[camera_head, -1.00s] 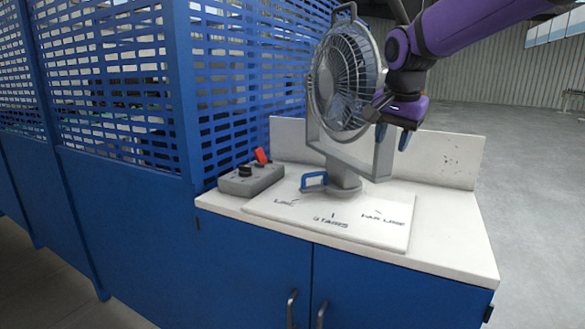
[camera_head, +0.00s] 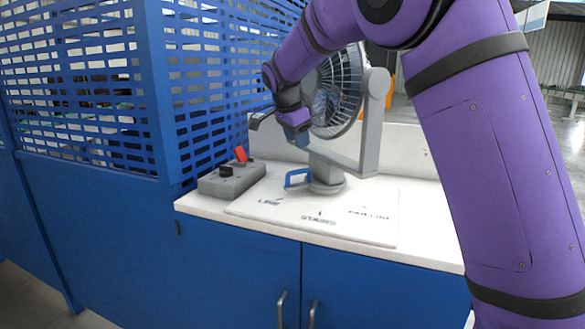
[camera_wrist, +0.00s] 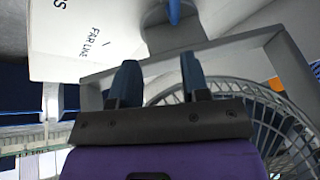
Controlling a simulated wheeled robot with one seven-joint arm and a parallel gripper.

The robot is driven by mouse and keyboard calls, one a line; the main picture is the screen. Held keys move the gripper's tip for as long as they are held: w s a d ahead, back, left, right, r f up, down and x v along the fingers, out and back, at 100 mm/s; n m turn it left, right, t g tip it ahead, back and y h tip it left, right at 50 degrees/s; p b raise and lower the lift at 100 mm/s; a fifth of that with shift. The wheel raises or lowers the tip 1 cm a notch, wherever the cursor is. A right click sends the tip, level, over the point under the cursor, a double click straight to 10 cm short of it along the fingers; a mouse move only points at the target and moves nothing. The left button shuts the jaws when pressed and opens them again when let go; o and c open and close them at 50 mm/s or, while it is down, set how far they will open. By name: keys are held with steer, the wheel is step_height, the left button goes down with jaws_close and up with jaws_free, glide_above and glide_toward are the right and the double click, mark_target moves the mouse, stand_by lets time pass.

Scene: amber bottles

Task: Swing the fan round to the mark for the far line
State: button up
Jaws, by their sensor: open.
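The grey fan (camera_head: 347,95) stands upright in a U-shaped yoke (camera_head: 372,130) on a round base on the white counter. A blue handle (camera_head: 296,178) juts from the base's left side, nearest the line mark (camera_head: 270,202). The marked board also reads "stages" (camera_head: 318,218) and "far line" (camera_head: 368,214). My gripper (camera_head: 297,140) is in front of the fan's left side, above the handle, and covers part of the grille. In the wrist view my gripper (camera_wrist: 160,76) is open with nothing between the fingers; the yoke, grille and blue handle (camera_wrist: 174,12) lie beyond.
A blue mesh partition (camera_head: 225,80) stands close on the left. A low white backsplash (camera_head: 405,150) runs behind. My arm crosses the right side.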

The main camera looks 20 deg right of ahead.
mark_target(297, 171)
steer(key=shift+m, duration=0.3)
steer(key=x, duration=0.4)
steer(key=w+a+x, duration=0.1)
steer(key=x, duration=0.2)
steer(key=w+a+x, duration=0.1)
steer(key=x, duration=0.3)
steer(key=shift+w+d+f, duration=0.15)
steer(key=shift+f, duration=0.15)
jaws_close()
